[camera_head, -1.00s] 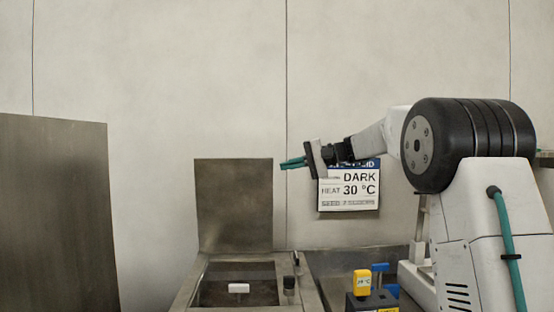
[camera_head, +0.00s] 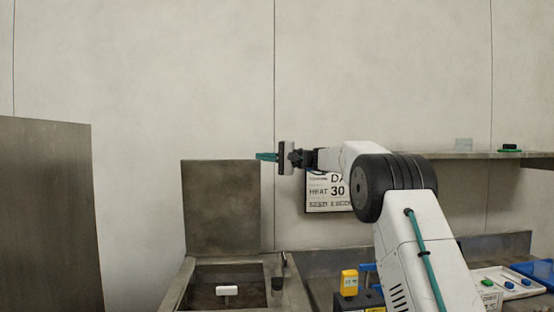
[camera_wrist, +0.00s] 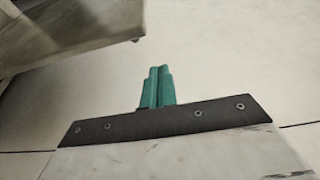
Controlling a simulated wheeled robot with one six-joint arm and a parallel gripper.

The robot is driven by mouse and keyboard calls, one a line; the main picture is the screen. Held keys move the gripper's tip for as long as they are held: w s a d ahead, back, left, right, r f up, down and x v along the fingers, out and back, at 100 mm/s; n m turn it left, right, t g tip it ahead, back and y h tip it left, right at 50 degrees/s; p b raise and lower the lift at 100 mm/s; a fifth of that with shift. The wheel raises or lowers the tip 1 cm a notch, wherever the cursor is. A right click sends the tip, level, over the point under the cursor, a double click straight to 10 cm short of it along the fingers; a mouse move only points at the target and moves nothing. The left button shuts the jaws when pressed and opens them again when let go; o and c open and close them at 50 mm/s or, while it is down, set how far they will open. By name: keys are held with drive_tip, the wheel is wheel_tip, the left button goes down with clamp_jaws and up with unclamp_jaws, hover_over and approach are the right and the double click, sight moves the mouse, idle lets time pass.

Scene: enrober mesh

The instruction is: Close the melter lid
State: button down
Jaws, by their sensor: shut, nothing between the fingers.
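The melter lid (camera_head: 221,208) is a dark grey metal plate that stands upright at the back of the melter (camera_head: 178,290). The melter's opening is uncovered, with a dark inside and a small white block (camera_head: 227,291) in view there. My gripper (camera_head: 262,157) has teal fingers and is at the height of the lid's top edge, near its right corner. The fingers are together and empty, pointing left. In the wrist view, the shut fingers (camera_wrist: 157,88) point at the pale wall, and a metal plate edge (camera_wrist: 75,30), likely the lid, shows at upper left.
A tall metal panel (camera_head: 48,215) stands at the left. A yellow device (camera_head: 349,282) and a blue-handled item (camera_head: 368,268) stand right of the melter. A sign (camera_head: 322,192) hangs behind my arm. A shelf (camera_head: 455,155) and a white tray (camera_head: 490,275) are at the right.

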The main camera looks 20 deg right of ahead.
drive_tip(key=shift+s+a+f, duration=0.1)
drive_tip(key=shift+s+a, duration=0.15)
drive_tip(key=shift+s, duration=0.75)
drive_tip(key=shift+s+a+f, duration=0.1)
drive_tip(key=shift+s+a, duration=0.15)
drive_tip(key=shift+s, duration=0.7)
drive_tip(key=shift+a, duration=0.1)
